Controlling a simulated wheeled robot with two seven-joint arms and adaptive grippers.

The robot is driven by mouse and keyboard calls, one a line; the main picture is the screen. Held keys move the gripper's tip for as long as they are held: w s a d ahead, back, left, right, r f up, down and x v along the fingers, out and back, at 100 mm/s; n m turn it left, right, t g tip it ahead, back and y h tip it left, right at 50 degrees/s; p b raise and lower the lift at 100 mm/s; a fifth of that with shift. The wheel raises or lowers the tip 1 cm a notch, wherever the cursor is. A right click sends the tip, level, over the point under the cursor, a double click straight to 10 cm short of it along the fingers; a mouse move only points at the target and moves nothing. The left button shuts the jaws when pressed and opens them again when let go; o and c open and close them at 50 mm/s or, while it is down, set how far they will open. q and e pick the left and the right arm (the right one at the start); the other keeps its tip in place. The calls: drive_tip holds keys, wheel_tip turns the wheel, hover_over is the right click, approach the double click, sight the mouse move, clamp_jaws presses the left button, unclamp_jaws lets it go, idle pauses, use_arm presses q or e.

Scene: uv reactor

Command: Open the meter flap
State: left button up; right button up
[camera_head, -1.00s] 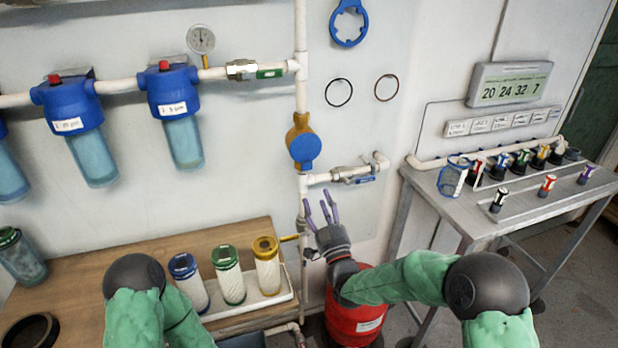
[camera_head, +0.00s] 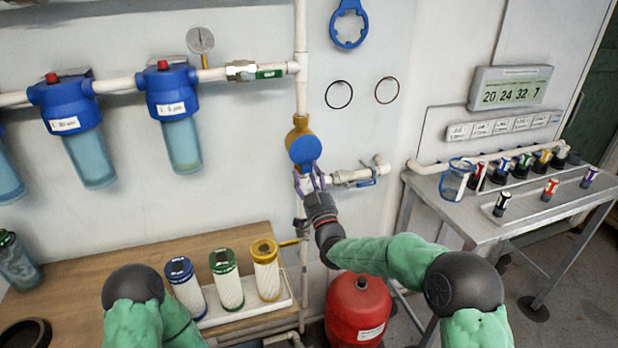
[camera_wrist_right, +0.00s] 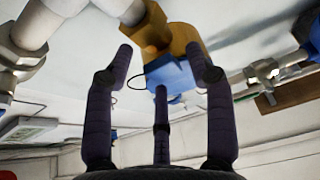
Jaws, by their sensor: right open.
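The water meter, a brass body (camera_head: 300,127) with a round blue flap (camera_head: 304,149) on its face, sits on the vertical white pipe. The flap looks closed over the face. My right gripper (camera_head: 309,181) is open and empty just below the flap, its purple fingers pointing up at it. In the right wrist view, the blue flap (camera_wrist_right: 172,73) and brass body (camera_wrist_right: 187,40) show beyond and between the spread fingers (camera_wrist_right: 163,85). I cannot tell whether a fingertip touches the flap. My left gripper is not in view; only part of my left arm shows.
A side pipe with a blue-handled valve (camera_head: 358,179) branches right, close to my right gripper. A red tank (camera_head: 358,308) stands below. Three filter cartridges stand in a white tray (camera_head: 243,312) on the wooden bench. A metal table (camera_head: 425,184) with several small coloured items is at right.

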clamp_jaws()
drive_tip(key=shift+f, duration=0.15)
drive_tip(key=shift+s, duration=0.1)
